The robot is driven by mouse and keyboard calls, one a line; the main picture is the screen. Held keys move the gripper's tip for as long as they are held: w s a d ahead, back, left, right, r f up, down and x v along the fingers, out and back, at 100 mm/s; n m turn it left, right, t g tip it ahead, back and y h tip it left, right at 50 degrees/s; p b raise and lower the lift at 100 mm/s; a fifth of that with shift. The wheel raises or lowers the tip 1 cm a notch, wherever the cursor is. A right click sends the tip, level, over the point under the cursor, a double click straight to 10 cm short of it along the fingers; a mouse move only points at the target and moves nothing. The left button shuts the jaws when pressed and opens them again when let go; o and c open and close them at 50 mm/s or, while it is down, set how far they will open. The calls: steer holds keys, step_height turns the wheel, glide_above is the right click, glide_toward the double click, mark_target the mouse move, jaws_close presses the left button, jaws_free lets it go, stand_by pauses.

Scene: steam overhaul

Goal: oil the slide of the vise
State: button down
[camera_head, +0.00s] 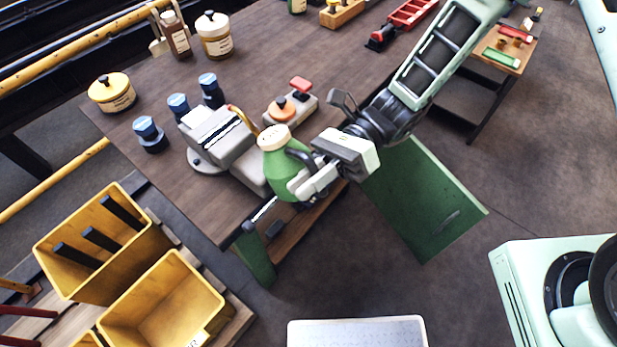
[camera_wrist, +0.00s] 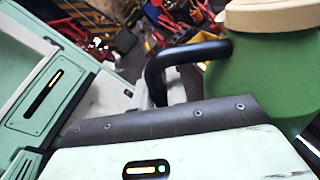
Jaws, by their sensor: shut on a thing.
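The vise (camera_head: 222,138) is grey and stands near the front edge of the brown workbench. A green oil can (camera_head: 280,165) with a cream cap and a black handle is held by my gripper (camera_head: 312,178), just right of the vise. The gripper is shut on the can's handle (camera_wrist: 190,55). The can (camera_wrist: 268,75) fills the right side of the wrist view. In the head view the can covers part of the vise's right end, so the slide is partly hidden. A yellow curved spout (camera_head: 240,118) shows between can and vise; I cannot tell what it belongs to.
Several blue-capped dark bottles (camera_head: 178,106) stand behind and left of the vise. A grey box with red and orange knobs (camera_head: 291,108) sits behind the can. Yellow bins (camera_head: 165,300) stand at the lower left. A green panel (camera_head: 425,195) hangs at the bench's right edge.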

steer(key=shift+r, duration=0.3)
steer(key=shift+a+r, duration=0.1)
steer(key=shift+a, duration=0.05)
steer(key=shift+r+p+x, duration=0.2)
steer(key=shift+p+x, duration=0.15)
steer(key=shift+x, duration=0.5)
steer(key=shift+r+p+x, duration=0.2)
steer(key=shift+p+x, duration=0.1)
steer(key=shift+x, duration=0.6)
steer(key=shift+r+m+p, duration=0.25)
steer(key=shift+m+p, duration=0.15)
steer(key=shift+p, duration=0.2)
steer(key=shift+r+p, duration=0.3)
steer(key=shift+p, duration=0.15)
steer(key=shift+r+m+p, duration=0.2)
steer(key=shift+m+p, duration=0.1)
steer(key=shift+w+a+r+p, duration=0.2)
steer(key=shift+r+p, duration=0.2)
steer(key=shift+p, duration=0.2)
